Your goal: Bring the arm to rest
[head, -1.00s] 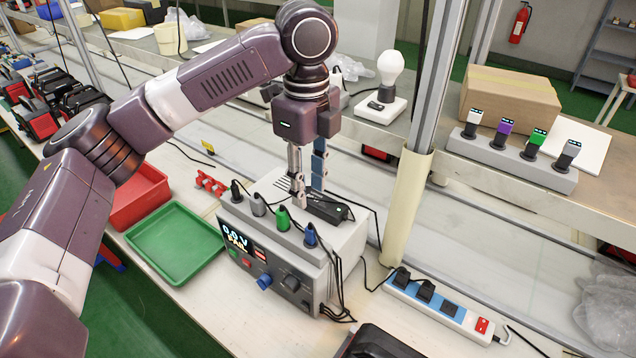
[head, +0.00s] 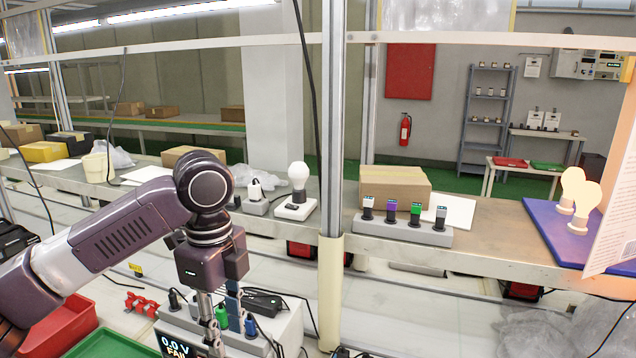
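My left arm comes in from the left, still bent over the bench. The fingers are over the top of a white test device (head: 285,328) whose screen (head: 178,346) reads "0.0 V" and "FAIL". Black, green and blue plugs stand on the device close to the fingers, and a black adapter (head: 262,303) lies just right of them. The picture's lower edge cuts off the front of the device. My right gripper is not in view.
A red tray (head: 60,330) and a green tray (head: 110,346) lie left of the device. A metal post (head: 331,130) stands right of the arm. The shelf behind holds a bulb (head: 298,176), a cardboard box (head: 395,187) and a rack of coloured plugs (head: 403,231).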

